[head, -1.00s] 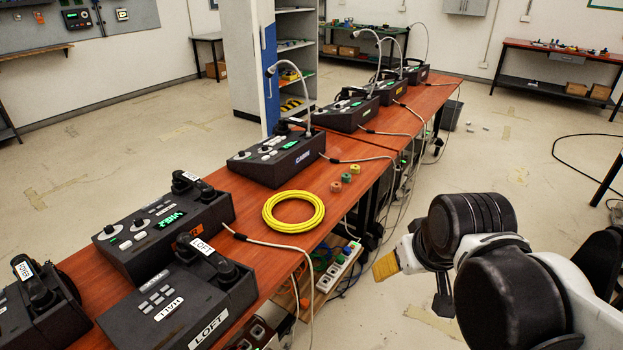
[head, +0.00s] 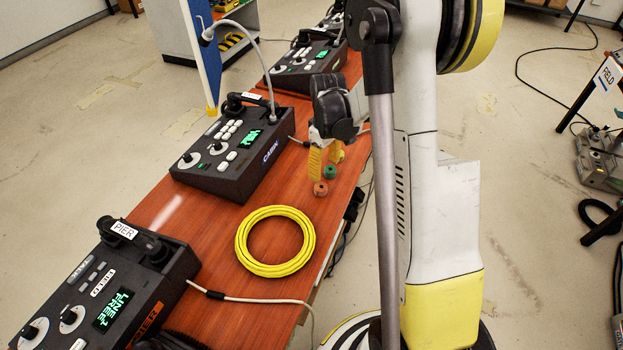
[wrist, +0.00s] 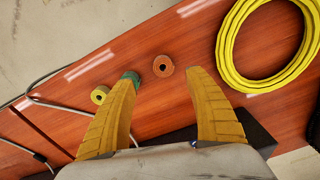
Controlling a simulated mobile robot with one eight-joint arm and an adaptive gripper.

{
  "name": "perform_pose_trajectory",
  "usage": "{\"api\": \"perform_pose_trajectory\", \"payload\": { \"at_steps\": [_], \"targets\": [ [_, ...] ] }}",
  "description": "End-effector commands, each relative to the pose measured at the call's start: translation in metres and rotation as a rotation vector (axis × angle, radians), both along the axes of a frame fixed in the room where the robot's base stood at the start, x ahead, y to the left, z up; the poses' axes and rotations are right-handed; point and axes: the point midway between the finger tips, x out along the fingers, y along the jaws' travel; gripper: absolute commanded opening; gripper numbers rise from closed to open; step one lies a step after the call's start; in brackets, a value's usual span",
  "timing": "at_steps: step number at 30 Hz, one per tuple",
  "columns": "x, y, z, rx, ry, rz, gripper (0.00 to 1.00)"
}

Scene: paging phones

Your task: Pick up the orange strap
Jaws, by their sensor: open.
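The orange strap is a small rolled coil (head: 320,188) on the red-brown table. It also shows in the wrist view (wrist: 163,66), with a dark hole in its middle. My gripper (head: 326,163) is open, with two yellow fingers pointing down over the table beside the small coils. In the wrist view my gripper (wrist: 161,78) has the orange coil between and slightly beyond its fingertips, with nothing held. A green coil (head: 330,171) lies right behind the orange one. It is partly hidden by the left finger in the wrist view (wrist: 131,76).
A yellowish coil (wrist: 99,95) lies left of the left finger in the wrist view. A large yellow cable ring (head: 243,247) lies nearer on the table. Black phone consoles (head: 235,160) stand along the table, and a grey cable (wrist: 60,72) runs near its edge.

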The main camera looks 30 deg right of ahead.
Motion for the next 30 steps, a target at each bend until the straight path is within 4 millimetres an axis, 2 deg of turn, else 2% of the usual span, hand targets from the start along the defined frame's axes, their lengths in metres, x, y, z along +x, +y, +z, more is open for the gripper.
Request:
{"api": "perform_pose_trajectory", "payload": {
  "at_steps": [1, 6, 11, 19, 22, 27, 28, 30],
  "targets": [
    [0.0, 0.0, -0.011, 0.0, 0.0, 0.0, 0.63],
    [0.001, 0.001, -0.039, -0.001, -0.001, 0.0, 0.63],
    [0.002, 0.003, -0.051, -0.001, -0.001, 0.0, 0.63],
    [0.009, 0.009, -0.091, 0.0, -0.002, -0.001, 0.63],
    [0.009, 0.009, -0.097, 0.0, -0.002, -0.001, 0.63],
    [0.009, 0.009, -0.095, 0.0, -0.002, -0.001, 0.63],
    [0.009, 0.009, -0.095, 0.0, -0.002, -0.001, 0.61],
    [0.009, 0.009, -0.095, 0.0, -0.002, -0.001, 0.4]
  ]
}}
